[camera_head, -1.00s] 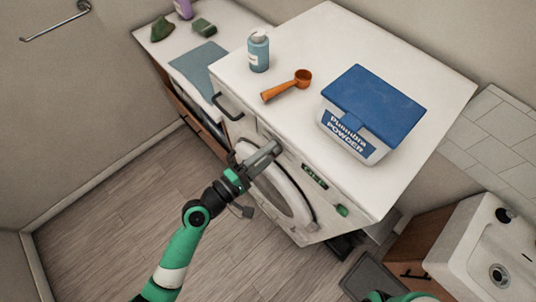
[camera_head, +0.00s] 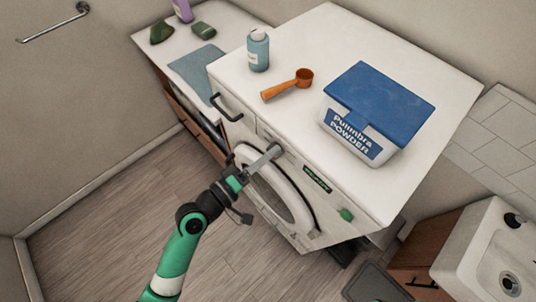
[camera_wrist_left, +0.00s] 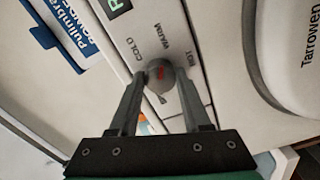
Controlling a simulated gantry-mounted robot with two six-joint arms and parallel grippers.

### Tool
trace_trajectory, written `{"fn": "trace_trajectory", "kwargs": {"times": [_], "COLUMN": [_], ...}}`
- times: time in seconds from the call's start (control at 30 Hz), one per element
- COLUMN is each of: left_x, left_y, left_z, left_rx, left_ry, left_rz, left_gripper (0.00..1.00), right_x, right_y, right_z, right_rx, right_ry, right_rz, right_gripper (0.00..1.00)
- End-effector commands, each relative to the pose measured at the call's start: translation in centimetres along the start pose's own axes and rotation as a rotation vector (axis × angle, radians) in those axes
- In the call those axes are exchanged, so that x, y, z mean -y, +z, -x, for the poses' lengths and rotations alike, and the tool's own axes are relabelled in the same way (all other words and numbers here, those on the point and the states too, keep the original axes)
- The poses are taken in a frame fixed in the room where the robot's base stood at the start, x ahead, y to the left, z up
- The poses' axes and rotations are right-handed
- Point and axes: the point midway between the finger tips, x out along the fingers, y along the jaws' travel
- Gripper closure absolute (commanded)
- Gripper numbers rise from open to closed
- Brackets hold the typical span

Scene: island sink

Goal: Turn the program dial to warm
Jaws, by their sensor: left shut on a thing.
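The program dial (camera_wrist_left: 161,76) is a round grey knob with a red mark on the washing machine's (camera_head: 352,186) front panel, with the labels COLD, WARM and HOT printed around it in the left wrist view. I cannot tell exactly which label the red mark points to. My left gripper (camera_wrist_left: 165,78) is shut on the dial, one finger on each side of it. In the head view my left gripper (camera_head: 273,152) reaches the panel just below the top's front edge, and the dial there is mostly hidden. My right gripper is not in view.
On the machine's top are a powder box (camera_head: 378,105), an orange scoop (camera_head: 288,84) and a blue bottle (camera_head: 258,50). The round door (camera_head: 277,199) and a green display (camera_head: 317,179) are close to my left gripper. A sink (camera_head: 495,258) stands at the lower right.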

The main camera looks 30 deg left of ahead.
Motion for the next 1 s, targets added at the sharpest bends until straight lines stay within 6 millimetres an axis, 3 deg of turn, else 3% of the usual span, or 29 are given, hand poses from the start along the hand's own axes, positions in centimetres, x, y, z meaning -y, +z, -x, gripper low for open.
{"fn": "trace_trajectory", "kwargs": {"times": [0.27, 0.3, 0.43, 0.87, 1.0], "left_x": [0.0, 0.0, 0.0, 0.0, 0.1], "left_y": [0.0, 0.0, 0.0, 0.0, -0.1], "left_z": [0.0, 0.0, 0.0, 0.1, 1.2], "left_rx": [0.0, 0.001, 0.0, 0.0, -0.002], "left_ry": [0.0, 0.0, 0.0, 0.0, -0.001], "left_rz": [0.001, 0.001, 0.001, 0.002, 0.003], "left_gripper": [1.0, 0.45, 0.22, 0.22, 0.22], "right_x": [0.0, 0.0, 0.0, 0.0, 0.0], "right_y": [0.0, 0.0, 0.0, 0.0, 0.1], "right_z": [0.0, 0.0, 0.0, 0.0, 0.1], "right_rx": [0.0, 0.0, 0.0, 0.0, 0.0], "right_ry": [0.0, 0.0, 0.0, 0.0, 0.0], "right_rz": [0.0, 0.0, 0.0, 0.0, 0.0], "right_gripper": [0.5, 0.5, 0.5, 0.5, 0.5]}}
